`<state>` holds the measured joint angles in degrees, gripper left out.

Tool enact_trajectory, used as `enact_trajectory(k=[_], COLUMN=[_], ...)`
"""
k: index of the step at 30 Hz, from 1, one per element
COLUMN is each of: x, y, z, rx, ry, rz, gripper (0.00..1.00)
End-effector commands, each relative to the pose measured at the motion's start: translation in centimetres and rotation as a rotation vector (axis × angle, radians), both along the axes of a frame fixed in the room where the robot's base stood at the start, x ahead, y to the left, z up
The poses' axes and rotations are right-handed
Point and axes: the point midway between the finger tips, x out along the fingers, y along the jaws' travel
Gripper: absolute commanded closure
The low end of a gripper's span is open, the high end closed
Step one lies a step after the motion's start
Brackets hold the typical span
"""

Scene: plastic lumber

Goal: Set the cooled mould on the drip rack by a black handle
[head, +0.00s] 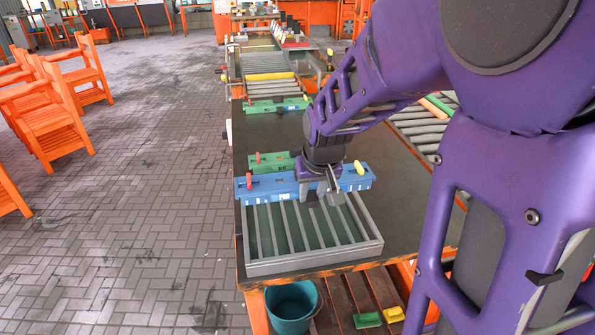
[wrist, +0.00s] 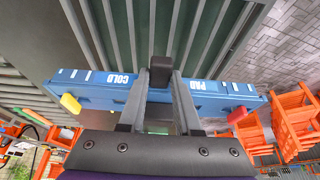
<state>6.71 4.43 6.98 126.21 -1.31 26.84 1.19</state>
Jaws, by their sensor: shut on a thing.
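A long blue mould (head: 256,188) with white "COLD PAD" lettering spans the far end of the grey slatted drip rack (head: 315,262). It has a red knob at its left, a yellow knob at its right and a black handle (wrist: 160,66) in its middle. My gripper (head: 328,192) is over the middle of the mould. In the wrist view my gripper (wrist: 163,78) is shut on the black handle, with the blue body (wrist: 98,88) across and beyond the fingers. I cannot tell whether the mould rests on the rack or hangs just above it.
A green mould (head: 285,163) lies right behind the blue one, and another green one (head: 274,106) is farther back by the roller conveyor (head: 270,88). The dark tabletop (head: 400,205) is clear at the right. A teal bucket (head: 291,306) stands below the front edge.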

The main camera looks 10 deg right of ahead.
Motion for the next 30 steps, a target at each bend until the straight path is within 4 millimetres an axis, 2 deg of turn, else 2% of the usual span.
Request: enact_trajectory(k=[8, 24, 30], x=[-0.1, 0.0, 0.0], y=[0.0, 0.0, 0.0], z=[-0.2, -5.3, -6.4], rx=[0.0, 0.0, 0.0], ry=[-0.027, -0.026, -0.027], rz=[0.0, 0.0, 0.0], gripper=[1.0, 1.0, 1.0])
